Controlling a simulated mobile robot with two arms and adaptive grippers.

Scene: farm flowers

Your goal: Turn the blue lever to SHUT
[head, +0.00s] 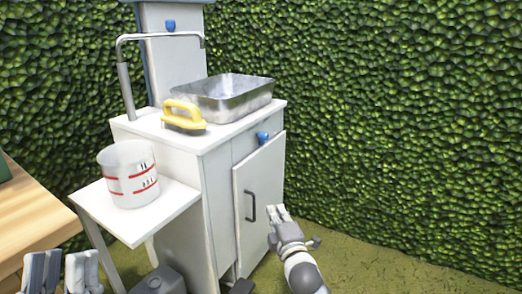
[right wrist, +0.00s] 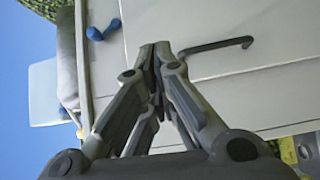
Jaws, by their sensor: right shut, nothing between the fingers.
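A small blue lever (head: 262,138) sits on the front of the white cabinet (head: 219,200), just below the counter edge and above the door. The right wrist view also shows this blue lever (right wrist: 103,30), beyond and left of the fingertips. No SHUT marking is readable. My right gripper (head: 280,213) is shut and empty in front of the cabinet door, below the lever and apart from it. Its closed fingers show in the right wrist view (right wrist: 155,52). My left gripper (head: 62,270) is at the bottom left, fingers apart, with nothing visible between them.
A second blue knob (head: 170,26) is on the upper panel. The door has a dark handle (head: 251,206). A metal basin (head: 226,97), yellow-handled brush (head: 184,117) and faucet (head: 125,90) are on top. A measuring jug (head: 129,174) stands on the side shelf. Grass at right is clear.

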